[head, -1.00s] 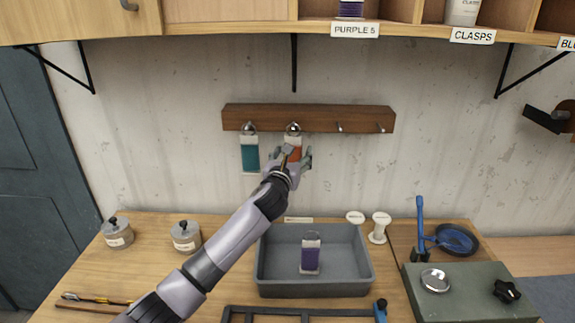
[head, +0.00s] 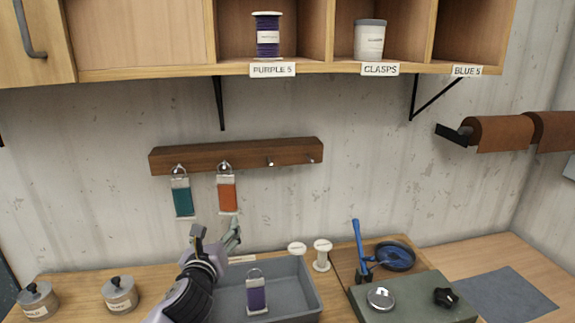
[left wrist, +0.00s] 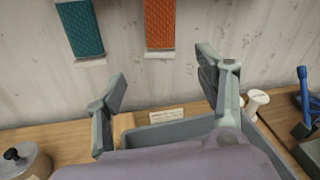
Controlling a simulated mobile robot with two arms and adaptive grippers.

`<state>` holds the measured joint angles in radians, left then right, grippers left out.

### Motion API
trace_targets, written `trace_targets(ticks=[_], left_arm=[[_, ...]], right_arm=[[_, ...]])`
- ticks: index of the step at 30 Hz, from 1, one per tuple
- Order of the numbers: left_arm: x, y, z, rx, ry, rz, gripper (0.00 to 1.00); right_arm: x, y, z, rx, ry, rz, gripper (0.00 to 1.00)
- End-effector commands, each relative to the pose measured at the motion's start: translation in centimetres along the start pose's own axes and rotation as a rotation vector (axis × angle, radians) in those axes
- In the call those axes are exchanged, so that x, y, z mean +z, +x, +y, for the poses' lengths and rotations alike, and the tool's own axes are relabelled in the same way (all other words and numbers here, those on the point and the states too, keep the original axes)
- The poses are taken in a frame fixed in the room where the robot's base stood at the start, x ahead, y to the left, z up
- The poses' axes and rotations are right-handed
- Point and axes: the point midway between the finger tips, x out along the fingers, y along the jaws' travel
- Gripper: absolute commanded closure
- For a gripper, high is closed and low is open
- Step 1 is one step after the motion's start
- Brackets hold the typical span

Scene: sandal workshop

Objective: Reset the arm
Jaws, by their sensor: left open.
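My left gripper (head: 216,238) is open and empty in the head view, above the left back edge of the grey tray and below the hanging tags. Its two spread fingers also show in the left wrist view (left wrist: 165,95), with only wall and bench between them. An orange tag (head: 227,194) hangs on the second peg of the wooden peg rail (head: 245,154). A teal tag (head: 183,198) hangs on the first peg. Both tags are apart from the gripper. My right gripper is not in view.
The grey tray (head: 312,290) holds a purple tag (head: 257,295). Lidded pots (head: 120,294) stand at the left. A blue-handled tool (head: 357,245) and a green box (head: 415,303) are at the right. Shelf cubbies (head: 395,68) overhang the rail.

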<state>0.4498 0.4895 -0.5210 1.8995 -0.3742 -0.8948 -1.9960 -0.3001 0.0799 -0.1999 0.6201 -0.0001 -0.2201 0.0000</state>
Motion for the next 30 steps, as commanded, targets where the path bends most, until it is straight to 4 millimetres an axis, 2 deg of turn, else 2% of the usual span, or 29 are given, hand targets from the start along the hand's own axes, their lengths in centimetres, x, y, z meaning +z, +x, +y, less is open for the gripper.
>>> trace_targets(ticks=[1,6,8,13,15,21,30], left_arm=[[-2.7,-1.4,0.3,0.020,-0.136,0.061,0.35],[-11.8,-8.0,2.3,0.211,-0.766,0.269,0.35],[-14.4,-10.5,3.0,0.303,-0.968,0.318,0.35],[-20.8,-18.8,5.0,0.646,-1.503,0.396,0.35],[-22.7,-22.0,5.7,0.794,-1.678,0.391,0.35],[-25.6,-29.0,6.9,1.137,-2.002,0.312,0.35],[-27.5,-37.3,8.0,1.560,-2.281,0.091,0.35]], right_arm=[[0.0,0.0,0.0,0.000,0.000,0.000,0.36],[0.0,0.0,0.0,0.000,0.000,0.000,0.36],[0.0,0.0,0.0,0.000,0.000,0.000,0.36],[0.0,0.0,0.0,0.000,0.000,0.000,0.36],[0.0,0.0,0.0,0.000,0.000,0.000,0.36],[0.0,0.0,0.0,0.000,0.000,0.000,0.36],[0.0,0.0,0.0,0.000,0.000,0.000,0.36]])
